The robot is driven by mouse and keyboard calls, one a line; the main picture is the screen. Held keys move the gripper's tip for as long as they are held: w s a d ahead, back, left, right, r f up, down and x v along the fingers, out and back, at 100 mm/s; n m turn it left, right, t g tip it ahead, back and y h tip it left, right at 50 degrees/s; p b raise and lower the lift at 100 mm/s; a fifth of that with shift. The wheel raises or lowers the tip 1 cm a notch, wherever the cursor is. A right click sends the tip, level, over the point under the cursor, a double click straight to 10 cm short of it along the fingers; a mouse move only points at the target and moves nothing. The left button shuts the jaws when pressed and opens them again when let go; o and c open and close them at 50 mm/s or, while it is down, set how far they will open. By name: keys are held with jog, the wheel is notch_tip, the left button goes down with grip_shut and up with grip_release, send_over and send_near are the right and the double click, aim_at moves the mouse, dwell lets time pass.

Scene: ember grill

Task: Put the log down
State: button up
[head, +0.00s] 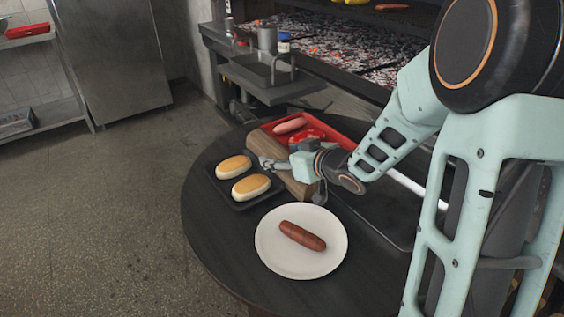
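The log (297,184) is a brown, squared piece of wood. It shows over the round dark table (213,246), between the tray of buns and the red tray. My gripper (268,163) reaches in from the right and appears shut on the log, its visible finger lying across the wood. The other finger is hidden. Part of the log is hidden behind my gripper. I cannot tell whether the log's underside touches the table or a tray.
A dark tray (221,187) with two buns is left of the log. A red tray (336,139) with sausages is behind. A white plate (271,255) with a sausage is in front. A grill with glowing coals (340,40) stands behind the table.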

jog(key=c, duration=1.5)
jog(key=shift+r, duration=0.1)
grip_shut()
jog(key=shift+w+r, duration=0.1)
jog(key=shift+r, duration=0.05)
